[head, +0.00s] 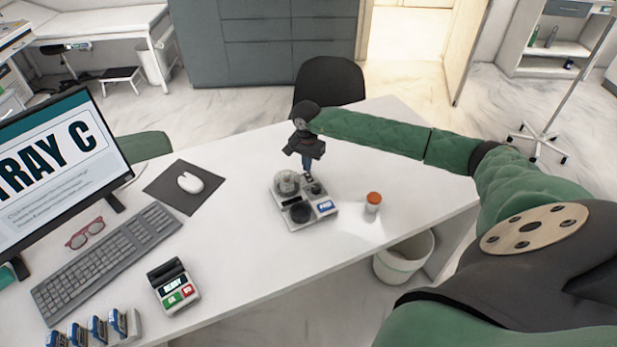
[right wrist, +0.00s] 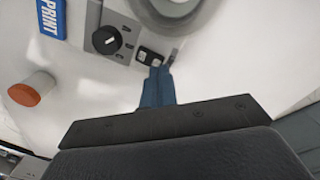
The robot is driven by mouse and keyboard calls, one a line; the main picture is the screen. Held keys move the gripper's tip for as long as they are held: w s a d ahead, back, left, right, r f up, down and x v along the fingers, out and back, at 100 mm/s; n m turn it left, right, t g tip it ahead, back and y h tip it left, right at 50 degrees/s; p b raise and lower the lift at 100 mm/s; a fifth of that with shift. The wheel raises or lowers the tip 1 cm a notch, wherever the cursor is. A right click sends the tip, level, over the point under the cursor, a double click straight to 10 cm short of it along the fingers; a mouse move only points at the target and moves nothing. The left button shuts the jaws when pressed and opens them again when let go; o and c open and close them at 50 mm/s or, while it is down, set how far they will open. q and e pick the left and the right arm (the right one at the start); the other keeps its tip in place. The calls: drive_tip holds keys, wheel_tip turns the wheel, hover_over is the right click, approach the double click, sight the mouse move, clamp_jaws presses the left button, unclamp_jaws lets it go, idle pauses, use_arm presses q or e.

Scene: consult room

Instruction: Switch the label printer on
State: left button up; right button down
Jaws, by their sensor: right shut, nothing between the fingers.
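The label printer (head: 296,222) stands on the white desk, a light grey unit with a roll, a dark round knob (right wrist: 106,40) and a blue PRINT button (head: 325,207). The button also shows in the right wrist view (right wrist: 51,17). A small black rocker switch (right wrist: 149,56) sits at the printer's edge beside the knob. My right gripper (head: 308,173) is shut and empty, pointing down at the printer's far side. In the right wrist view its blue fingertips (right wrist: 160,72) are right at the switch; I cannot tell whether they touch it. My left gripper is out of view.
An orange-capped bottle (head: 373,202) stands right of the printer. A card terminal (head: 174,287), keyboard (head: 108,260), mouse (head: 190,182), red glasses (head: 85,235) and a monitor reading TRAY C (head: 55,165) occupy the left. The desk between terminal and printer is clear.

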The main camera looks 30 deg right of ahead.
sight(307, 174)
drive_tip(key=shift+f+b, duration=0.85)
drive_tip(key=shift+f, duration=0.15)
idle(1.0)
drive_tip(key=shift+r, duration=0.1)
drive_tip(key=shift+r+p, duration=0.5)
drive_tip(key=shift+r, duration=2.95)
